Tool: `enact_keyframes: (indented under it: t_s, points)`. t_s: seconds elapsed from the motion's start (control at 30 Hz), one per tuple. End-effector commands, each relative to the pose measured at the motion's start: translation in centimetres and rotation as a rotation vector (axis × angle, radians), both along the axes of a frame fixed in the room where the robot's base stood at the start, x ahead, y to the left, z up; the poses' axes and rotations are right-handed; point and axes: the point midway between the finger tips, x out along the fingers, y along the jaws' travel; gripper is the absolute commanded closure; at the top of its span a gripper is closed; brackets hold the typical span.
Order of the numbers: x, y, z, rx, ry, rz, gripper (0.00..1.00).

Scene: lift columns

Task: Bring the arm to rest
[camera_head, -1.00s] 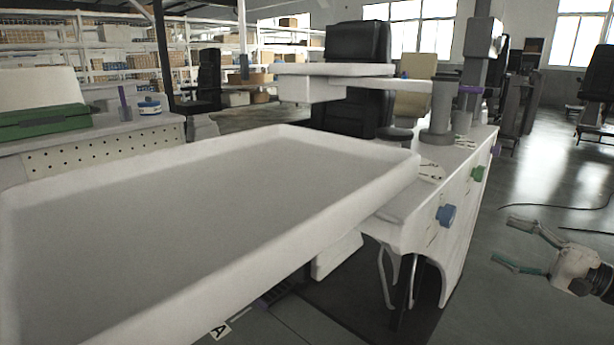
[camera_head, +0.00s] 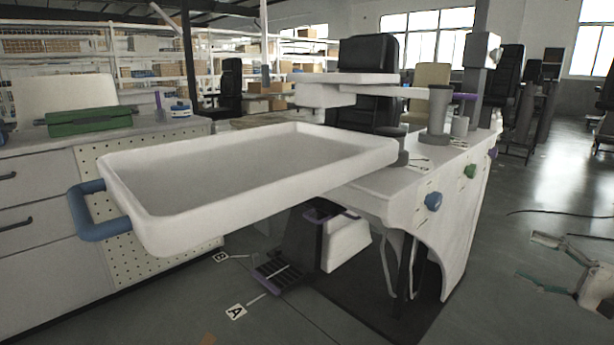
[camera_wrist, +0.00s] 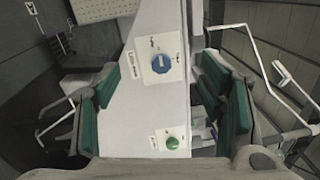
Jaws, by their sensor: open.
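My gripper (camera_head: 541,258) is at the right edge of the head view, over the floor to the right of the white lift column unit (camera_head: 459,235). Its fingers are spread apart with nothing between them. In the wrist view my gripper (camera_wrist: 165,105) shows green finger pads wide apart. Beyond them is the unit's white side panel with a blue knob (camera_wrist: 161,64) and a green knob (camera_wrist: 172,143). The same blue knob (camera_head: 433,201) and green knob (camera_head: 470,171) show in the head view. The gripper appears apart from the panel.
A white tray (camera_head: 270,208) with a blue handle (camera_head: 91,210) extends from the unit. A cabinet with a green case (camera_head: 90,121) stands at left. A foot pedal (camera_head: 276,275) and labels A and B are on the floor. Open floor lies at right.

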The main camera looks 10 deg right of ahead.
Motion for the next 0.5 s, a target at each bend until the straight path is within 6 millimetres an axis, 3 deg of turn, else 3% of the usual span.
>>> enact_keyframes:
  t_s: [0.5]
  points:
    - [0.7, 4.0, 1.2, -0.040, 0.064, 0.109, 0.36]
